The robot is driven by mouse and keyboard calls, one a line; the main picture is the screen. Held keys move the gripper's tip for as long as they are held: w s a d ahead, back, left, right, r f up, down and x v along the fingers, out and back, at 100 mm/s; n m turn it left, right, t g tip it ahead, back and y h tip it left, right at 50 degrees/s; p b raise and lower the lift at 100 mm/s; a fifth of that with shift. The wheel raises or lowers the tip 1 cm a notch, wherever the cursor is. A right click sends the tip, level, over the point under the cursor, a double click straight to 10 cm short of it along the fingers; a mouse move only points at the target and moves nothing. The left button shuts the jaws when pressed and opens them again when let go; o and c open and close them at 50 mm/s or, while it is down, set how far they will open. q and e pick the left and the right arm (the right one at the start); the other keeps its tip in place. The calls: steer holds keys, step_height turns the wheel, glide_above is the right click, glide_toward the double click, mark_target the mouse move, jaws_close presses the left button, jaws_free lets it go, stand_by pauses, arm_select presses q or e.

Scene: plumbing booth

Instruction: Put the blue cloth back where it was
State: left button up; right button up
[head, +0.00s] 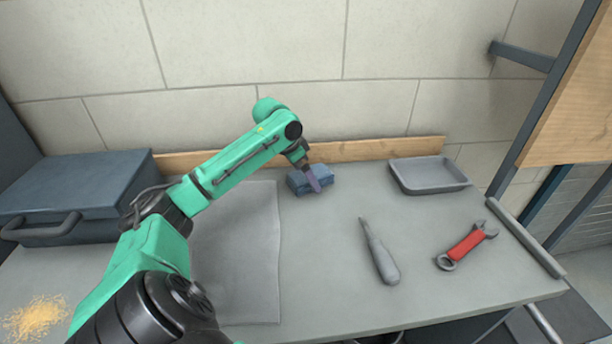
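The blue cloth (323,172) is a small folded block on the grey workbench (330,240), near the wooden strip at the back. My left arm reaches in from the lower left. Its gripper (312,180) is at the cloth, with a purplish finger lying over the cloth's front side. The far finger is hidden, so I cannot tell whether the gripper is open or shut on the cloth. The cloth looks to be on or very close to the bench top. My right gripper is not in view.
A grey sheet (240,270) lies under my arm. A blue toolbox (80,185) and yellow shavings (35,318) are at left. A grey tray (428,175) is at back right. A grey-handled tool (380,255) and a red-handled wrench (467,246) lie at right, with bare bench between.

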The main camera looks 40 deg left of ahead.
arm_select(q)
steer(key=v, duration=1.2)
steer(key=shift+r, duration=0.15)
steer(key=shift+w, duration=0.1)
